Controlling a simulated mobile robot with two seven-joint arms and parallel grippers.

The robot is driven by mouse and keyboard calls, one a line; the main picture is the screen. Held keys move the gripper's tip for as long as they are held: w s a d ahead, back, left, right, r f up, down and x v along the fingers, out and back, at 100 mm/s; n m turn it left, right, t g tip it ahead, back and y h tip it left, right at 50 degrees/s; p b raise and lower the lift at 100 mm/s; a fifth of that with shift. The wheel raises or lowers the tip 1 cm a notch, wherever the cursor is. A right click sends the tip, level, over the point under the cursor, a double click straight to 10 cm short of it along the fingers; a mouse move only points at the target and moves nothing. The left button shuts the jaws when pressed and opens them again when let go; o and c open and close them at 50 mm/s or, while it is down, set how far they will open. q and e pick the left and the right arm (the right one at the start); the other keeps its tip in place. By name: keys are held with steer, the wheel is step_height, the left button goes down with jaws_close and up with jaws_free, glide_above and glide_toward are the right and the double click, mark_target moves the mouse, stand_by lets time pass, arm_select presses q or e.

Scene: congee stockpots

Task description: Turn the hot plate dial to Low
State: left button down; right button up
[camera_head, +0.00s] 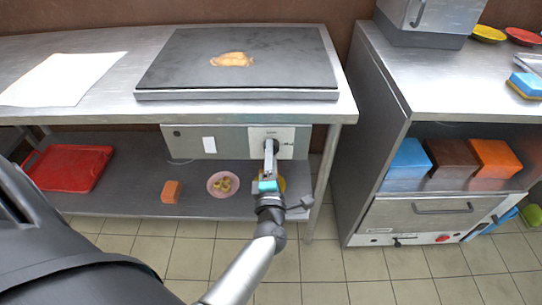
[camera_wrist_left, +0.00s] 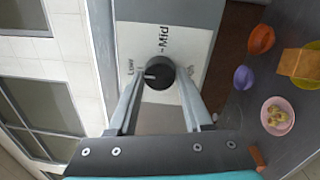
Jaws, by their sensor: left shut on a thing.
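The hot plate (camera_head: 180,60) is a dark slab on the steel table, with a control panel (camera_head: 240,142) on the front below it. My left gripper (camera_head: 270,148) reaches up to the white dial plate (camera_head: 292,138) at the panel's right. In the left wrist view the black round dial (camera_wrist_left: 159,72) sits between the fingertips of my left gripper (camera_wrist_left: 158,78), which is shut on it. A pale mark on the dial points left, near the "Low" label (camera_wrist_left: 130,67); "Mid" (camera_wrist_left: 163,42) is further round. In the head view the gripper hides the dial. My right gripper is not in view.
A yellow food piece (camera_head: 232,59) lies on the hot plate. A steel cabinet (camera_head: 350,150) stands to the right.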

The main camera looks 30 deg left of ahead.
arm_select(q)
steer(key=shift+n, duration=0.3)
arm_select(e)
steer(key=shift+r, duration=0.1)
arm_select(q)
steer(key=shift+c, duration=1.6)
jaws_free()
